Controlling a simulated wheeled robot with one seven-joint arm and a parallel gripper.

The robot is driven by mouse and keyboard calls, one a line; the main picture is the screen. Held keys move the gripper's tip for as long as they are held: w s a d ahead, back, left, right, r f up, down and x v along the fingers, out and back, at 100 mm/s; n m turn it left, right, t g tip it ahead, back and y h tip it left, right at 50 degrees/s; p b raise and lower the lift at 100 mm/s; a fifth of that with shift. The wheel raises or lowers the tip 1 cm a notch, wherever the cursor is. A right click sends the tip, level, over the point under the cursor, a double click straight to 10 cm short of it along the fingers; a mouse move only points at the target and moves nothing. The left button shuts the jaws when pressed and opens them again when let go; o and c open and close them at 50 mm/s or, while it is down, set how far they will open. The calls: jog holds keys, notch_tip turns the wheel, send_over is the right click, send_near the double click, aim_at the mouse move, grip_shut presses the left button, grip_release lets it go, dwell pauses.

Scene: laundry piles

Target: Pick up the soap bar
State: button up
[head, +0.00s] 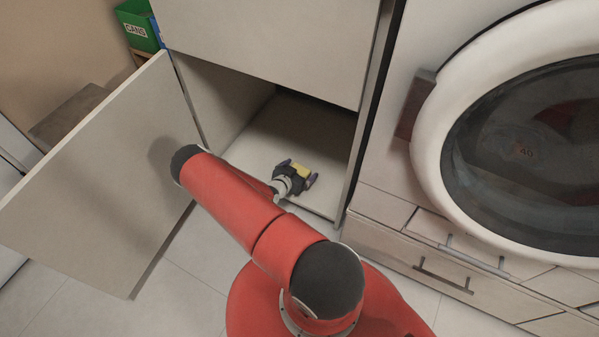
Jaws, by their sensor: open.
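A small yellow block (303,170), which looks like the soap bar, lies on the floor of the open cabinet (315,125) in the head view. My gripper (298,172) reaches into the cabinet from the front. It is open, with its dark fingers on either side of the yellow block in the picture. The near part of the block is partly hidden by the gripper. I cannot tell whether the fingers touch it.
The cabinet's door (105,170) stands swung open to the left, near my arm. A white front-loading washer (432,135) with drawers (440,255) below is on the right. A green bin marked CANS (137,27) is at the back left. Tiled floor shows below.

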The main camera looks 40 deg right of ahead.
jog(key=shift+c, duration=0.5)
jog(key=c, duration=0.9)
jog(key=shift+c, duration=0.5)
jog(key=shift+r, duration=0.15)
